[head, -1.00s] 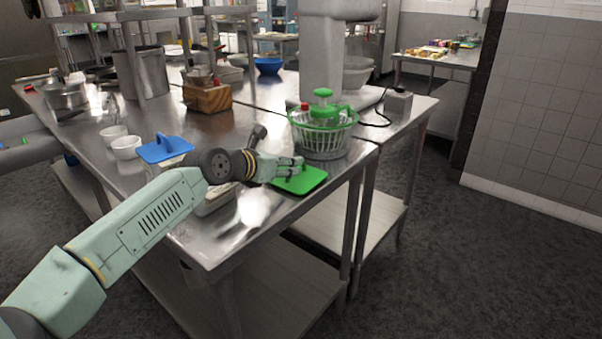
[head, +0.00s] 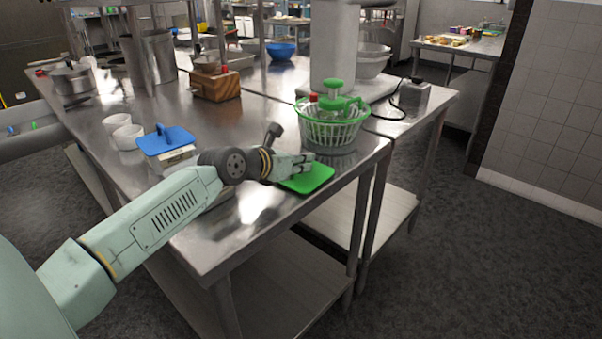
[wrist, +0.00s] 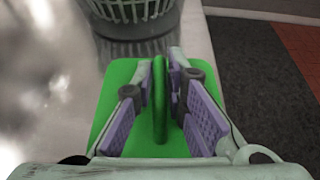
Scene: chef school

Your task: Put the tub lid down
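The green tub lid (head: 309,180) is a flat rounded square with an upright handle (wrist: 160,125). It lies level at the table's front right edge, below the green basket; I cannot tell whether it touches the tabletop or hangs just above. My gripper (head: 308,164) reaches it from the left. In the wrist view my gripper (wrist: 162,78) has its purple-padded fingers on both sides of the handle, tips close against it. A second lid, blue with a handle (head: 166,140), sits on a pale tub (head: 177,156) behind my arm.
The green basket (head: 331,127) stands right behind the lid. Two white bowls (head: 127,134), a wooden box (head: 215,85) and a large mixer (head: 334,48) stand farther back. Bare steel table (head: 255,205) lies beside the lid, with its edge (head: 295,215) close in front.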

